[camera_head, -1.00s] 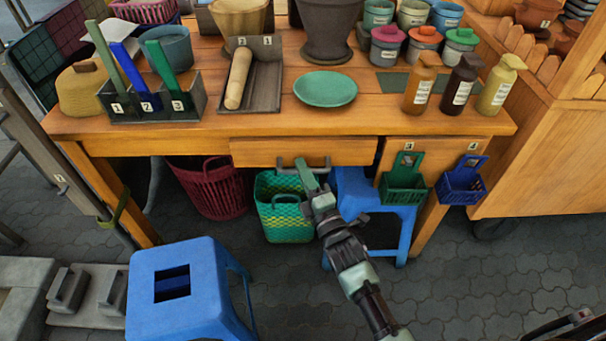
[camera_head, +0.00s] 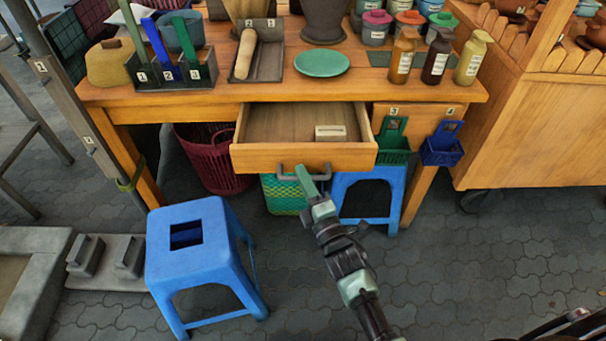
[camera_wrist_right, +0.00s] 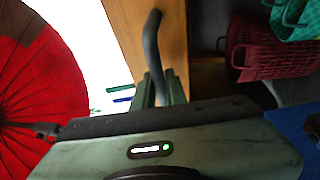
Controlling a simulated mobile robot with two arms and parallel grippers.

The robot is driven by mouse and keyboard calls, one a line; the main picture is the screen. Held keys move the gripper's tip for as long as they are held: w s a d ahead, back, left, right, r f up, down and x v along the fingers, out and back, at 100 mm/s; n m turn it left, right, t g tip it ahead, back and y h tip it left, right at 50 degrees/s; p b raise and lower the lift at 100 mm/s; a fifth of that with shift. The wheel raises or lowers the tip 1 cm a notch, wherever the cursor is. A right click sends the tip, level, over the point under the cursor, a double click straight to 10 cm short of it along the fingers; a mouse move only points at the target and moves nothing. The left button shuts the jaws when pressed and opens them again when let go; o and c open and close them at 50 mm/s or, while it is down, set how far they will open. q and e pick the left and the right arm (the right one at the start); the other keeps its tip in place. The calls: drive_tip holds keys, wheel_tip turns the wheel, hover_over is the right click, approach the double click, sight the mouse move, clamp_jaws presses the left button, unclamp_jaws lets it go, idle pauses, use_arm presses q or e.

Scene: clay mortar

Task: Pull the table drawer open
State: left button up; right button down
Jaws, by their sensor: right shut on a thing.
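The table drawer (camera_head: 300,158) stands pulled out of the wooden table (camera_head: 160,104), its inside showing, with a small pale block (camera_head: 330,132) lying in it. A dark bar handle (camera_head: 285,175) is on the drawer's front. My right gripper (camera_head: 306,180) is shut on the handle at its right part. In the right wrist view the handle (camera_wrist_right: 152,45) runs down between the fingers of the gripper (camera_wrist_right: 158,90), beside the wooden drawer front (camera_wrist_right: 125,25). My left gripper is not in view.
A blue stool (camera_head: 205,245) stands at the front left, and another blue stool (camera_head: 368,190) is under the table. A green basket (camera_head: 283,195) and a dark red basket (camera_head: 205,165) sit below the drawer. Bottles, pots and a green plate (camera_head: 321,63) stand on the tabletop.

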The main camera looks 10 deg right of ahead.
drive_tip(key=c, duration=1.5)
unclamp_jaws()
drive_tip(key=shift+o, duration=0.2)
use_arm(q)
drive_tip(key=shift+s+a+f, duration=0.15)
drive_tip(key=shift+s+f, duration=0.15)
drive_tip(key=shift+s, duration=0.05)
use_arm(e)
drive_tip(key=v, duration=0.7)
drive_tip(key=shift+s+f, duration=0.15)
drive_tip(key=shift+s, duration=0.2)
drive_tip(key=shift+d, duration=0.1)
